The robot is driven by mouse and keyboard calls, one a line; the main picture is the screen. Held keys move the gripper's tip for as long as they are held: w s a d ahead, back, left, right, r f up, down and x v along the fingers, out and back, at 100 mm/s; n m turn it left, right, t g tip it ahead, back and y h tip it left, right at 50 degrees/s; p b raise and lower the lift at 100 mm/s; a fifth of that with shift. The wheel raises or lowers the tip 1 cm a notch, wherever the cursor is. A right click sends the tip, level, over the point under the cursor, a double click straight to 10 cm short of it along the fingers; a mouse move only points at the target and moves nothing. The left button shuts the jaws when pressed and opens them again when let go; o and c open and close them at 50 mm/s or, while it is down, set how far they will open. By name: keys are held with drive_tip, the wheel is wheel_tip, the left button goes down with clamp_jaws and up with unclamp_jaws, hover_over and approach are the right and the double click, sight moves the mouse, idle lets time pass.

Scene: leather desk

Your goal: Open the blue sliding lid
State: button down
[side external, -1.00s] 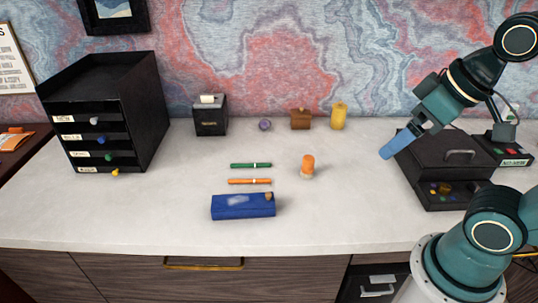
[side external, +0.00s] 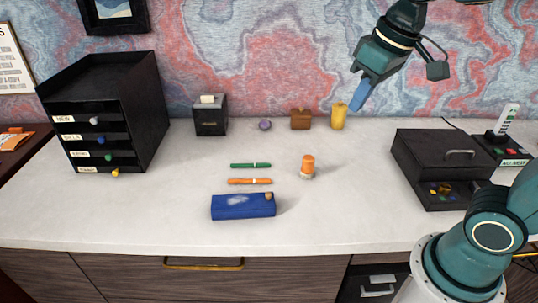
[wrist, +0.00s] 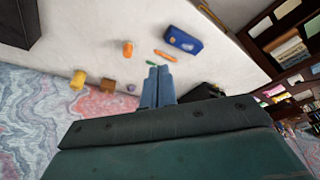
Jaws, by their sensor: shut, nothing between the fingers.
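A blue box with a flat blue lid (side external: 240,206) lies on the white desktop, front centre. A small brown knob (side external: 268,196) sits at the right end of its top, and a pale patch marks the lid. The lid looks shut. The box also shows in the wrist view (wrist: 183,41), beyond the fingertips. My gripper (side external: 356,106) is up in the air at the back right, near the yellow container and well away from the box. Its blue fingers are together and empty, as the wrist view also shows (wrist: 160,70).
A green pen (side external: 250,165) and an orange pen (side external: 249,181) lie behind the box. An orange-topped bottle (side external: 307,167) stands to their right. A yellow container (side external: 338,116) and brown box (side external: 300,119) stand by the wall. A black drawer unit (side external: 130,115) is left, a black case (side external: 430,150) right.

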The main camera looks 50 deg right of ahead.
drive_tip(key=w+f+g, duration=0.1)
drive_tip(key=w+g, duration=0.1)
drive_tip(key=w, duration=0.7)
drive_tip(key=g, duration=0.3)
hover_over(263, 196)
drive_tip(key=w, duration=0.3)
wheel_tip(263, 196, down, 11)
drive_tip(key=w+f+g, duration=0.1)
drive_tip(key=w+f, duration=0.3)
drive_tip(key=f, duration=0.6)
drive_tip(key=shift+w+a+f+n, duration=0.25)
drive_tip(key=shift+w+f+n, duration=0.05)
drive_tip(key=shift+f, duration=0.1)
drive_tip(key=x, duration=1)
drive_tip(key=shift+s+d+r, duration=0.1)
drive_tip(key=shift+s+d, duration=0.05)
drive_tip(key=shift+d, duration=0.05)
drive_tip(key=shift+s+d, duration=0.15)
drive_tip(key=shift+s, duration=1.85)
